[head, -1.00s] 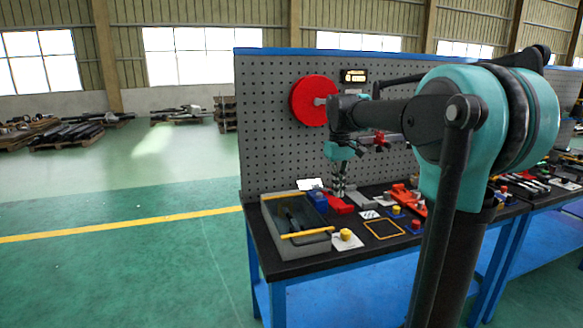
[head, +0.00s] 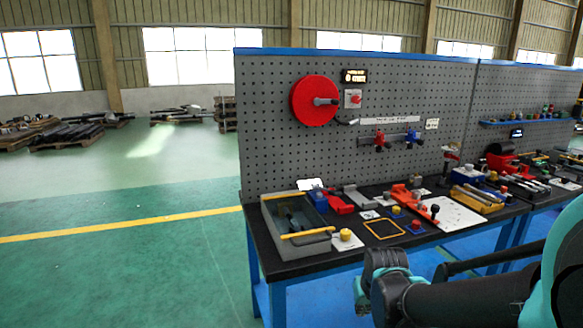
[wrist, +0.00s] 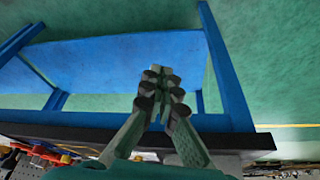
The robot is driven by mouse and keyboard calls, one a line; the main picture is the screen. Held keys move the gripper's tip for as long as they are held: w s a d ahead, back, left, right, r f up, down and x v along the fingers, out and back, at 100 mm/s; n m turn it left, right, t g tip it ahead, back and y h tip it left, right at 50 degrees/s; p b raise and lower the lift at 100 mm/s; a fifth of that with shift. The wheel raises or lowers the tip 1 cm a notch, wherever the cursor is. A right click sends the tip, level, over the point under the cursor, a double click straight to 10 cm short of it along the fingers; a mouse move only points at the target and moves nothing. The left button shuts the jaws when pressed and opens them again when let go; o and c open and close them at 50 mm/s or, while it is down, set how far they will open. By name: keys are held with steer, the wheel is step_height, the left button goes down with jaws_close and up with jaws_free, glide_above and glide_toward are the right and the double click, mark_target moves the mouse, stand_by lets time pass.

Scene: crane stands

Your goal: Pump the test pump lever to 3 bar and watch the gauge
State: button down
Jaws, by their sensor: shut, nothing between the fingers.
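A small blue unit with a red lever-like part (head: 340,204) stands on the bench just right of the grey tray; it may be the test pump, but it is too small to be sure. I cannot pick out a gauge with a readable needle or a bar value. My gripper (wrist: 163,78) shows in the wrist view with its fingers together and nothing between them. It is at the bench's front side, with the blue lower shelf (wrist: 120,65) behind it in that view. In the head view my arm reaches in from the lower right, in front of the bench and well apart from the blue unit.
A grey tray (head: 268,238) with yellow bars stands at the bench's left end. A yellow button (head: 346,234) and a yellow frame (head: 384,229) lie near the front edge. A red disc (head: 314,101) hangs on the pegboard (head: 270,150).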

steer(key=w+a+r+n+t+y, duration=0.1)
steer(key=w+a+r+n, duration=0.1)
steer(key=w+r, duration=2.9)
step_height(320, 180, up, 3)
steer(key=shift+r+n+y, duration=0.15)
steer(key=shift+n+y, duration=0.25)
steer(key=shift+n, duration=0.4)
glide_above(334, 191)
step_height(334, 191, down, 8)
steer(key=shift+s+d+f, duration=0.15)
steer(key=shift+f, duration=0.05)
steer(key=f, duration=0.3)
steer(key=shift+s+d+f, duration=0.1)
steer(key=shift+s+f, duration=0.05)
steer(key=shift+s, duration=0.15)
steer(key=shift+s+f, duration=0.15)
steer(key=shift+f, duration=0.35)
steer(key=shift+d+f, duration=0.1)
